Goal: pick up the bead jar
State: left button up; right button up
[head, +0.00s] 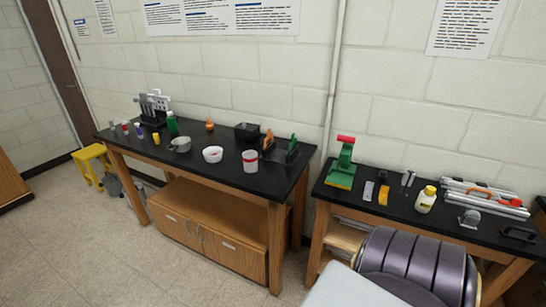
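No jar is plainly marked as the bead jar, and I cannot tell for sure which one it is. A white container with a red band (250,160) stands upright near the front right of the left black-topped bench. A pale bottle or jar with a yellow lid (426,200) stands upright on the right bench. Any beads inside are too small to make out. Neither of my grippers is in view, and nothing is held in sight.
The left bench (215,186) also bears a white bowl (212,154), a grey mug (181,145), a green bottle (172,124) and a black bin (247,131). The right bench has a green press (342,166) and metal extrusions (485,198). Floor (110,235) is clear at lower left.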

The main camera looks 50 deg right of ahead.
aim_at(250, 162)
jog(key=z, duration=1.4)
